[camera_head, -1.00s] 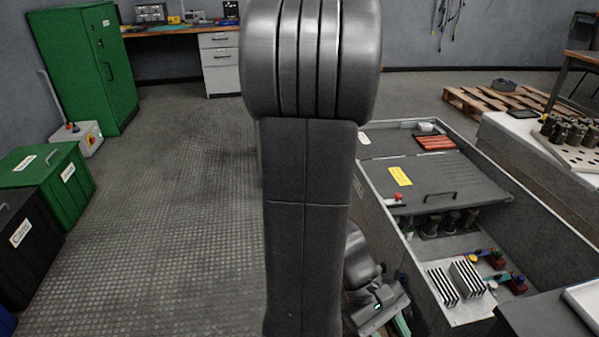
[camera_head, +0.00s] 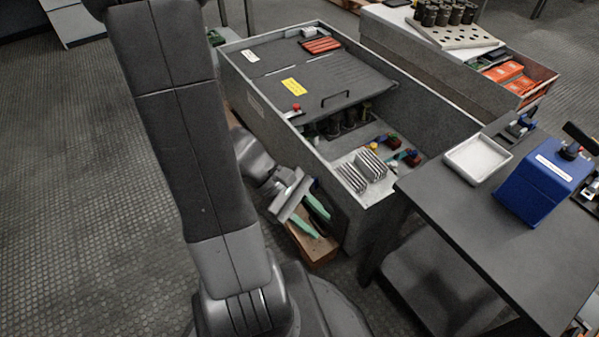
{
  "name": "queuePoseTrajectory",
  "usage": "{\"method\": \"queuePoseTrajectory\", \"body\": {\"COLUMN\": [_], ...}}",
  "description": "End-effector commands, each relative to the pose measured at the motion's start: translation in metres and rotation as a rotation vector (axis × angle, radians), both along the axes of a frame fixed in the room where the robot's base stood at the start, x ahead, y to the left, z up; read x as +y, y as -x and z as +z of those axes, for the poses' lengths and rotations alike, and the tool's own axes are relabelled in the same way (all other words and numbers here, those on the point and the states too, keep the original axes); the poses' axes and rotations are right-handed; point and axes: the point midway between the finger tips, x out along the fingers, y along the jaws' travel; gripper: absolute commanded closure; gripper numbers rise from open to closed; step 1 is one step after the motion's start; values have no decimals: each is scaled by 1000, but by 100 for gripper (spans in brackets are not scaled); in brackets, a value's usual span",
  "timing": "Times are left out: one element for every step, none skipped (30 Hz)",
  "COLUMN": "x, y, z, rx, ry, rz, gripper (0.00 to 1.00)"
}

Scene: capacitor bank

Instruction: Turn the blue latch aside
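Two small coloured fittings with blue parts sit inside the open front of the grey cabinet (camera_head: 350,228). One blue part (camera_head: 381,138) is beside a red block and a yellow knob; the other blue part (camera_head: 411,153) is nearer the right wall. They are too small to tell which is the latch or how it is turned. My gripper (camera_head: 311,216) has two green fingers spread apart with nothing seen between them. It is outside the cabinet, left of its near side wall, and lower left of the fittings.
White-striped finned blocks (camera_head: 362,172) stand in front of the fittings. A dark lid (camera_head: 325,80) with a handle covers the cabinet's back part. A dark table (camera_head: 480,230) with a white tray (camera_head: 477,157) and blue box (camera_head: 541,186) stands right. A wooden box (camera_head: 313,248) is below my gripper.

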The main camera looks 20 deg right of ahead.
Motion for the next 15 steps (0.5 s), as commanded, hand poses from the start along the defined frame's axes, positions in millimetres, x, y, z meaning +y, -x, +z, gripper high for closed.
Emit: {"method": "queuePoseTrajectory", "body": {"x": [-3,-5,-7,-8,-10,-12,-13,-13,-15,-15,-16,-16,-16,-16,-16], "y": [-11,-18,-28,-35,-42,-52,-59,-66,-76,-83,-90,-99,-106,-113,-122], "z": [-1,-2,-4,-6,-8,-11,-13,-16,-20,-23,-27,-32,-36,-41,-47], "rx": [37,59,85,104,123,148,167,184,206,224,240,262,276,292,310], "ry": [23,38,60,77,93,113,131,146,167,184,199,221,237,252,273], "rz": [30,52,80,99,120,149,171,193,222,245,267,298,321,346,377], "gripper": [66,66,66,66,66,66,66,66,66,66,66,66,66,66,66]}}
